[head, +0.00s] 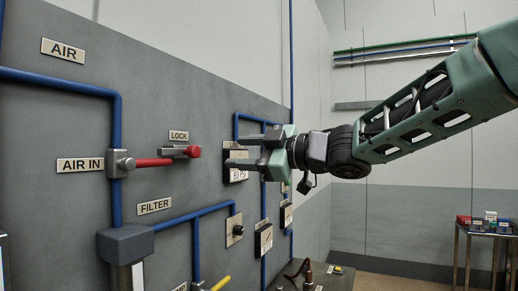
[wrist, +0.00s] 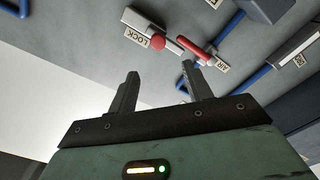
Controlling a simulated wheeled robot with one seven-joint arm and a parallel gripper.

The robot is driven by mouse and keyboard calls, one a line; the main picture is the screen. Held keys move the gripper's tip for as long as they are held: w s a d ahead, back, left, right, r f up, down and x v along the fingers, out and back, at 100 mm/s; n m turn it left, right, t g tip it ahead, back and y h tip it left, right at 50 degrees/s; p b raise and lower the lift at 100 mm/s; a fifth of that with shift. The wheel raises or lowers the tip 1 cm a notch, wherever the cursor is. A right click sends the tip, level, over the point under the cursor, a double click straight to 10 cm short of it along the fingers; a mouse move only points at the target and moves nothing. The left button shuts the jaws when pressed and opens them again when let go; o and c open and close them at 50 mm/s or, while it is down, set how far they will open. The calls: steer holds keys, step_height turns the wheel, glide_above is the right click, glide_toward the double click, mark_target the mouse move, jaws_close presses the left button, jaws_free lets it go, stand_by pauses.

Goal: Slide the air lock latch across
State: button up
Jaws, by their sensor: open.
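The air lock latch (head: 176,152) is a small grey slide with a red knob (head: 194,151), mounted on the grey panel under a LOCK label (head: 178,135). The latch also shows at the top of the wrist view (wrist: 142,20), with its red knob (wrist: 157,42) beyond the gap between my fingertips. Left of it in the head view, the AIR IN valve (head: 121,164) has a red lever (head: 153,162) lying level, its end just below the latch. My gripper (head: 235,150) is open and empty, right of the knob and apart from it. In the wrist view my gripper (wrist: 160,72) points toward the panel.
Blue pipes (head: 117,115) run over the panel (head: 60,200). A gauge box (head: 237,168) is partly hidden behind my gripper. A FILTER label (head: 154,206) and a grey filter housing (head: 125,243) are lower down. A side table (head: 485,228) with small boxes stands far right.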

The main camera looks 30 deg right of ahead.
steer(key=v, duration=0.3)
steer(key=shift+s+d, duration=0.1)
steer(key=shift+s, duration=0.15)
steer(key=s+a+f+m+g+h+b, duration=0.1)
steer(key=a+f+m+g+h+b, duration=0.2)
steer(key=f, duration=0.9)
steer(key=a+f+m+g+h+b, duration=0.15)
steer(key=a+f+m+h, duration=0.3)
steer(key=f, duration=0.75)
steer(key=s+a+f+g+h+b, duration=0.1)
steer(key=s+f+g, duration=0.4)
steer(key=s+f, duration=0.5)
steer(key=s+a+f+g+h+b, duration=0.1)
steer(key=s+a+f+g+b, duration=0.2)
steer(key=s+f, duration=0.7)
steer(key=s+m+g+b, duration=0.1)
steer(key=s+g, duration=0.1)
steer(key=s, duration=0.2)
steer(key=shift+a, duration=0.3)
